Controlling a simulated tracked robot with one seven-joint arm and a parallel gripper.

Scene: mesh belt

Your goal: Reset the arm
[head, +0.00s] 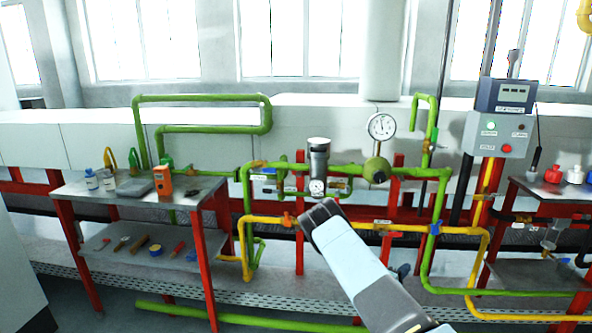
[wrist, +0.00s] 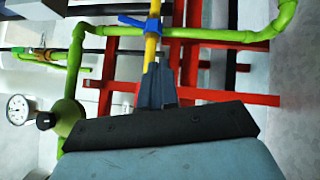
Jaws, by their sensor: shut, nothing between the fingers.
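My arm (head: 350,255) reaches up from the lower right into the middle of the head view, in front of the pipework. Its dark far end is in front of the yellow pipe; the fingers cannot be made out there. In the wrist view my gripper (wrist: 157,72) shows its two dark fingers together, with nothing between them. Beyond the fingertips in that view are the yellow pipe (wrist: 151,48) and a blue valve handle (wrist: 139,23). I cannot tell how far the fingertips are from the pipe.
Green pipes (head: 330,170) and red posts stand around my arm. A pressure gauge (head: 381,126) is above it. A tool table (head: 128,203) stands left. A control box (head: 497,134) and another table (head: 545,275) are right. Free air shows above the pipes, before the pale wall.

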